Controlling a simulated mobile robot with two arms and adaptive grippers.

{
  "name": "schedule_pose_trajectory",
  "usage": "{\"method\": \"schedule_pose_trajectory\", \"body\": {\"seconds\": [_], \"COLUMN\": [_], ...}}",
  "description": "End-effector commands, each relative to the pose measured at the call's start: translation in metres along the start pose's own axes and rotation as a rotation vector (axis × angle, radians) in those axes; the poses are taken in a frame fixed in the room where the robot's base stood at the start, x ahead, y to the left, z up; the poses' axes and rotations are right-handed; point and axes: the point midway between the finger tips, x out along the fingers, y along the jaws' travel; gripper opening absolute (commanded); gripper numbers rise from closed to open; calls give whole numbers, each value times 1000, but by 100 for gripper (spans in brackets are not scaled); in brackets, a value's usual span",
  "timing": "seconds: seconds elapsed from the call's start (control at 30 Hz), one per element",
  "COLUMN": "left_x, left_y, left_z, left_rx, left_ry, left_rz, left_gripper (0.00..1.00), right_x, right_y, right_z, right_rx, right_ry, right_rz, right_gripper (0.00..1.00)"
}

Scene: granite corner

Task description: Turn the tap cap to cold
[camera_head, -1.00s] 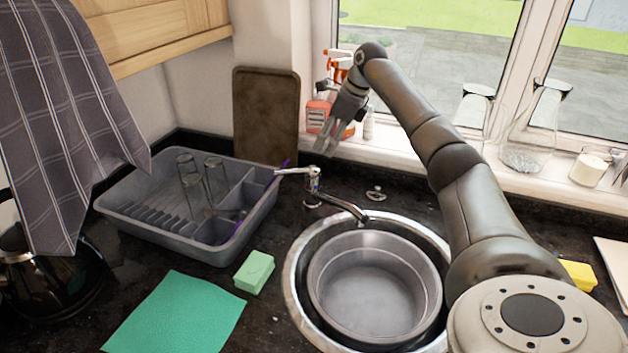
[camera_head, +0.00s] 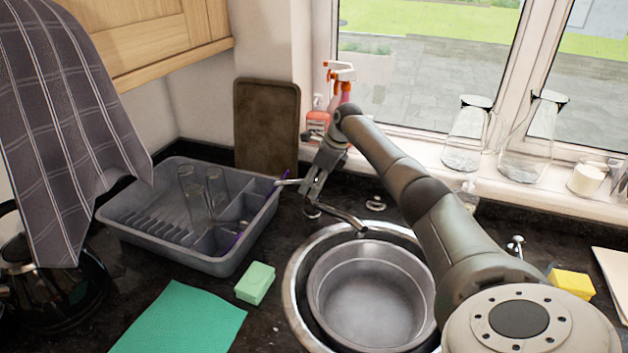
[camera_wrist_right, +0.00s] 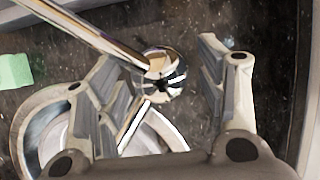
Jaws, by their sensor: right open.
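The chrome tap stands behind the sink; its spout (camera_head: 345,217) reaches over the basin and its lever (camera_head: 286,182) points left. In the right wrist view the round tap cap (camera_wrist_right: 162,74) lies between my open fingers, with the lever (camera_wrist_right: 88,30) running to the upper left and the spout below. My right gripper (camera_head: 314,188) points down at the tap and hides most of its body in the head view. Gaps show between the cap and both fingers (camera_wrist_right: 165,85). My left gripper is not in view.
The sink (camera_head: 293,290) holds a metal pan (camera_head: 370,300). A grey dish rack (camera_head: 130,222) with glasses stands left of the tap. A spray bottle (camera_head: 340,75) and a soap bottle (camera_head: 317,122) stand near the window. A green sponge (camera_head: 255,284) lies in front.

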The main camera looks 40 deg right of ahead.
Motion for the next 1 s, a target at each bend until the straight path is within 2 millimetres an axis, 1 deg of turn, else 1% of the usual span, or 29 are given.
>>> {"method": "schedule_pose_trajectory", "body": {"seconds": [0.23,0.73,1.0], "left_x": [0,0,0], "left_y": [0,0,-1], "left_z": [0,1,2], "left_rx": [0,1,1], "left_ry": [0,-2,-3], "left_rz": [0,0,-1], "left_gripper": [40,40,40], "right_x": [1,0,0], "right_y": [0,0,-1], "right_z": [0,0,-1], "right_rx": [0,2,5], "right_ry": [0,0,-1], "right_rz": [0,0,0], "right_gripper": [64,0,0]}}
